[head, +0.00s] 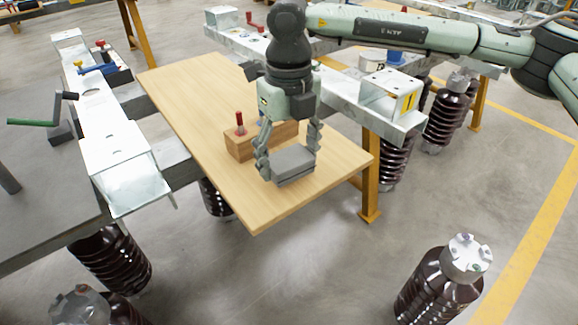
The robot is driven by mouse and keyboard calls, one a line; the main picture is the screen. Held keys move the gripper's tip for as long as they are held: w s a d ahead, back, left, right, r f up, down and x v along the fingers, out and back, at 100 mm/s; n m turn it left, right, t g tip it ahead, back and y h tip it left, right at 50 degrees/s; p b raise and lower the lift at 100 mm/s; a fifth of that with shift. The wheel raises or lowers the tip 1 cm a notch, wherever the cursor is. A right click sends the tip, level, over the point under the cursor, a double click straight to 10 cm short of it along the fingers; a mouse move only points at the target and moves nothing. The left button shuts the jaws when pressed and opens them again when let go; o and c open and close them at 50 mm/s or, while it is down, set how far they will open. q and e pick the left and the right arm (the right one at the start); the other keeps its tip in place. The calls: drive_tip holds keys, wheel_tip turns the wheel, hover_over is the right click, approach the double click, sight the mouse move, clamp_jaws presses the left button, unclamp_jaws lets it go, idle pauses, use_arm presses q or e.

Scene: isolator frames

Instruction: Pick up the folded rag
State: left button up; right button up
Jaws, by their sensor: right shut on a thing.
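The folded rag (293,164) is a grey, flat, layered block in the head view, near the front right part of the wooden board (190,115). My right gripper (288,160) reaches down over it from above, with a finger on each side, and is shut on it. I cannot tell whether the rag touches the board or is just above it. My left gripper is not in view.
A wooden block (243,146) with a red-handled tool (240,124) stands on the board just left of my right gripper. White metal frames (122,170) flank the board. Brown ribbed insulators (436,290) stand on the floor. The board's front left is clear.

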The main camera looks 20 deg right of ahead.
drive_tip(key=shift+a+r, duration=0.25)
drive_tip(key=shift+r, duration=0.7)
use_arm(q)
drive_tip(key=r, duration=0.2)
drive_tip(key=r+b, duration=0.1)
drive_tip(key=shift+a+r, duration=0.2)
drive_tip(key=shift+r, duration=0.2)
use_arm(e)
drive_tip(key=a+r, duration=0.6)
drive_tip(key=a, duration=0.5)
drive_tip(key=shift+s+r, duration=0.2)
drive_tip(key=shift+r, duration=0.15)
drive_tip(key=shift+a, duration=0.1)
